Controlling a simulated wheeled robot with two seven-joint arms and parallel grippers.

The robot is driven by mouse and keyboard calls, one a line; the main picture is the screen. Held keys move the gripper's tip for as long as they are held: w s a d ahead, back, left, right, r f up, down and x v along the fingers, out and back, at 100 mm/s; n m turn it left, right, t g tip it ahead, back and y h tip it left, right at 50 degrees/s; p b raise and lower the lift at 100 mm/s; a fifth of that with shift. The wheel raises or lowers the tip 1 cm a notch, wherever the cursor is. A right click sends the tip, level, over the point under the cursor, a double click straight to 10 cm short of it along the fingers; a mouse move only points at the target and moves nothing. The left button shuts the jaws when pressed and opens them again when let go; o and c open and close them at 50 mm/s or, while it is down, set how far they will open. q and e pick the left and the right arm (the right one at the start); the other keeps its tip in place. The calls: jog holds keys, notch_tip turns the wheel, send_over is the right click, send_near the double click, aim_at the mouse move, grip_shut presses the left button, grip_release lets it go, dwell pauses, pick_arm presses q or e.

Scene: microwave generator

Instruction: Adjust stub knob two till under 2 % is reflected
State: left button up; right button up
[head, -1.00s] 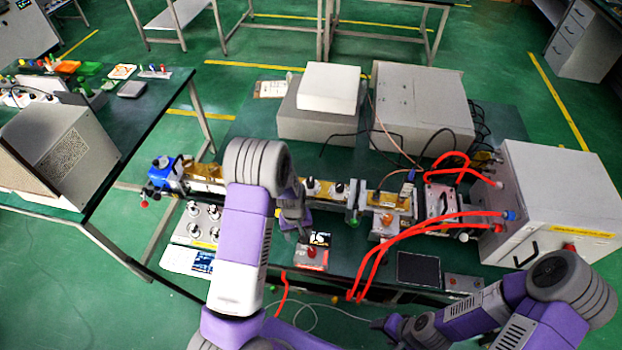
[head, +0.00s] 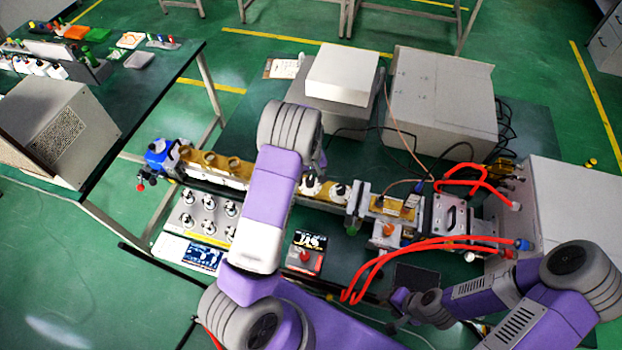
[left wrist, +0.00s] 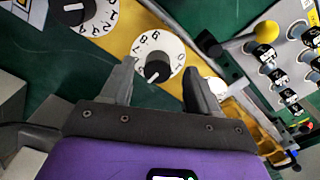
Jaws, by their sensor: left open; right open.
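In the left wrist view, a white numbered dial with a black knob (left wrist: 157,70) lies between the fingertips of my open left gripper (left wrist: 161,68); I cannot tell whether they touch it. It is the middle of three dials on the brass waveguide; another knob (left wrist: 75,13) is at the upper left, and a third dial (left wrist: 214,87) is partly hidden by a finger. In the head view, my left arm covers part of the stub row; two dark knobs (head: 326,188) show right of it. My right gripper (head: 397,308) is open and empty near the front edge. The small display (head: 310,240) is unreadable.
Red hoses (head: 430,247) loop across the bench's right side to a large cabinet (head: 575,205). Grey boxes (head: 440,95) stand behind the waveguide.

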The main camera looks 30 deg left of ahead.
aim_at(310, 180)
pick_arm(q)
jog(key=shift+w+f, duration=0.15)
jog(key=shift+f, duration=1.35)
jog(key=c, duration=1)
